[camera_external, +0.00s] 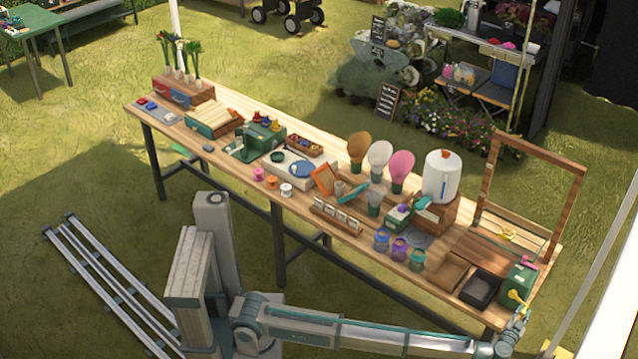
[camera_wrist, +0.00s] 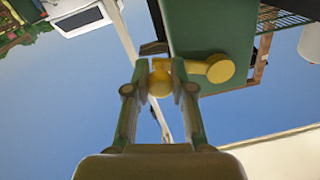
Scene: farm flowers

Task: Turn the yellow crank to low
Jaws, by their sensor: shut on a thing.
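The yellow crank (camera_external: 515,297) is on the side of a green box (camera_external: 518,278) at the right front end of the long table. In the wrist view its round hub (camera_wrist: 221,68) lies against the green box (camera_wrist: 208,25), and its ball knob (camera_wrist: 159,83) is at the end of a short arm. My gripper (camera_external: 519,316) is just below the crank in the outside view. In the wrist view the fingers of my gripper (camera_wrist: 160,80) are shut on the knob, one on each side. I cannot see any low marking.
A black tray (camera_external: 481,289) and a wooden tray (camera_external: 447,273) stand left of the green box. A tall wooden frame (camera_external: 582,205) rises behind it. Glass jars (camera_external: 399,248) stand farther left.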

